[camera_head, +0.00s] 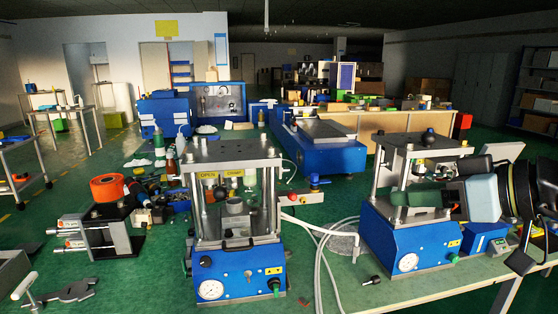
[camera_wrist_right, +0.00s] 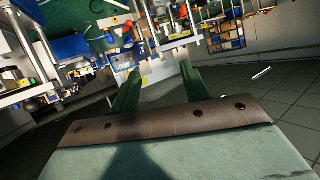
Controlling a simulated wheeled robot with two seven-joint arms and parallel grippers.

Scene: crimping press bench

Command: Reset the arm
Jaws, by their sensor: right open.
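My right gripper (camera_head: 398,198) comes in from the right in the head view, its teal body (camera_head: 483,197) behind dark green fingers. It lies across the front of the right-hand blue press (camera_head: 406,240), above its gauge, and hides part of its middle. I cannot tell whether it touches the press. In the right wrist view the two green fingers (camera_wrist_right: 157,78) stand apart with nothing held between them. My left gripper is in neither view.
A second blue press (camera_head: 238,270) with yellow labels stands at the bench's centre. A clamp fixture with an orange roll (camera_head: 107,187) is at left. White hoses (camera_head: 318,245) run between the presses. A small black-handled part (camera_head: 372,281) lies near the front edge. Green bench surface is open around it.

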